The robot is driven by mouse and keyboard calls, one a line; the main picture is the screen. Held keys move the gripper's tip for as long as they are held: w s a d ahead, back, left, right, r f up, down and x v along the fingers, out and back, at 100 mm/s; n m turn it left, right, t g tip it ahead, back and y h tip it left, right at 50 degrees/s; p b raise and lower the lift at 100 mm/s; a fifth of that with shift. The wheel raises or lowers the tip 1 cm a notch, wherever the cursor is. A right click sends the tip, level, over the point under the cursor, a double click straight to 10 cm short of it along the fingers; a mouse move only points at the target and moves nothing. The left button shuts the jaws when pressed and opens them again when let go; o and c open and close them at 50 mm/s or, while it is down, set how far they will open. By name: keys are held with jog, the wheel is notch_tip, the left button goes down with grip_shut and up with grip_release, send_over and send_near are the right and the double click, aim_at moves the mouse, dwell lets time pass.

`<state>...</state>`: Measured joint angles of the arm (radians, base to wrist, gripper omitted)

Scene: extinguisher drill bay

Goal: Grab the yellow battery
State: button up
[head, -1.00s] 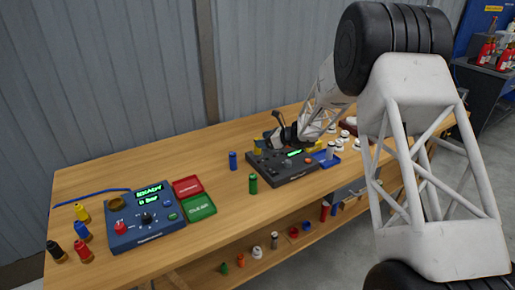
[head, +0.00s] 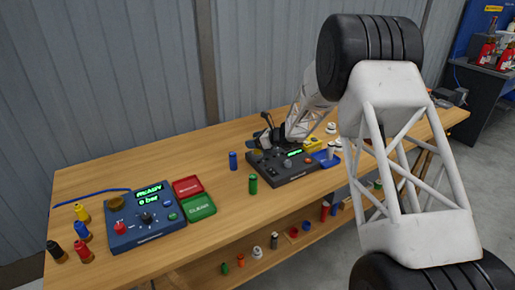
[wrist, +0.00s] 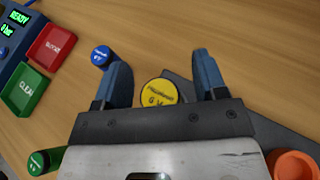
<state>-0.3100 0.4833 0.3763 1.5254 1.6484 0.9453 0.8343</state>
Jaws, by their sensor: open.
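The yellow battery (wrist: 160,93) shows its round, labelled top in the wrist view, between the two blue fingers of my gripper (wrist: 162,72). The fingers are spread apart, with a gap on each side of the battery. Its lower body is hidden behind my gripper's palm. In the head view my gripper (head: 266,132) is low at the back left of the dark tester (head: 283,168), and the yellow battery is mostly hidden there.
A blue battery (wrist: 101,56) stands just outside the left finger, and a green one (wrist: 38,161) stands lower left. The blue console (head: 145,218), red tray (head: 188,187) and green tray (head: 200,207) are on the left. A yellow object (head: 313,143) sits behind the tester.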

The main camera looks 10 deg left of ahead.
jog(key=shift+c, duration=0.4)
jog(key=c, duration=1)
jog(key=shift+r, duration=0.1)
jog(key=shift+r, duration=0.65)
notch_tip(320, 180, up, 2)
jog(key=shift+r, duration=0.15)
jog(key=s+d, duration=0.2)
jog(key=s, duration=0.2)
jog(key=s+d+r, duration=0.1)
jog(key=s+d, duration=0.1)
jog(key=s, duration=0.3)
jog(key=s+d, duration=0.3)
jog(key=s, duration=0.2)
jog(key=shift+s+r, duration=0.15)
jog(key=shift+s, duration=0.05)
